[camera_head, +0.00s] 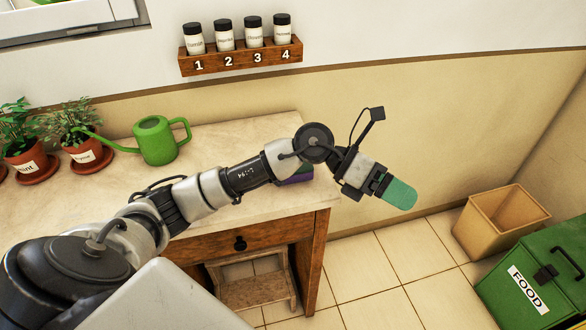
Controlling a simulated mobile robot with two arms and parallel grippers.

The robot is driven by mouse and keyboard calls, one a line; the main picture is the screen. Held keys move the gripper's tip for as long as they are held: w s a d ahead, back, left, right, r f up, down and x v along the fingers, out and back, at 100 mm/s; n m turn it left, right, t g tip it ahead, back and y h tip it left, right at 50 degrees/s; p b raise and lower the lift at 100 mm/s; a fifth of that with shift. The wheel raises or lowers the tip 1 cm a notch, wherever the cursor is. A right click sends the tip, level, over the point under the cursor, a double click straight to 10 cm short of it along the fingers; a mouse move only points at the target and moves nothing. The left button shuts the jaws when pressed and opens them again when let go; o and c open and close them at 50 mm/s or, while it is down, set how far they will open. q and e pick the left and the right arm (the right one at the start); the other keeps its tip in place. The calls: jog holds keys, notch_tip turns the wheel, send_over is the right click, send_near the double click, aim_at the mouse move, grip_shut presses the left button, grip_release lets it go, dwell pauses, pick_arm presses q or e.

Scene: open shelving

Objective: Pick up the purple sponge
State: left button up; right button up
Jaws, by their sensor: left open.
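The purple sponge (294,181) lies on the countertop near its right front corner. My left forearm crosses in front of it and hides most of it; a purple edge and a bit of green show below and beside the arm. My left gripper (400,194) has teal fingers and is open. In the picture it is to the right of the sponge, past the counter's edge with the tiled floor behind it. No object shows in it. My right gripper is not in view.
On the countertop (225,143) are a green watering can (156,140) and potted herbs (86,140) at the left. A wall rack (240,60) holds several numbered jars. A tan bin (498,222) and a green FOOD bin (528,286) stand at right.

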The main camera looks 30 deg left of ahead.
pick_arm(q)
jog(key=w+a+y, duration=0.1)
jog(key=a+y, duration=0.3)
jog(key=a, duration=0.4)
jog(key=w+a+g+y, duration=0.1)
jog(key=a+y, duration=0.4)
jog(key=a, duration=0.3)
jog(key=w+a+g+y, duration=0.1)
jog(key=a+y, duration=0.4)
jog(key=a, duration=0.3)
jog(key=shift+w+a, duration=0.1)
jog(key=shift+w, duration=0.2)
notch_tip(320, 180, down, 5)
jog(key=shift+r, duration=0.1)
jog(key=f, duration=0.3)
jog(key=f+p, duration=0.1)
jog(key=f, duration=0.1)
jog(key=shift+w+a+f, duration=0.15)
jog(key=shift+a+f, duration=0.05)
jog(key=shift+f, duration=0.2)
jog(key=c, duration=1.1)
jog(key=shift+o, duration=0.2)
jog(key=shift+r, duration=0.15)
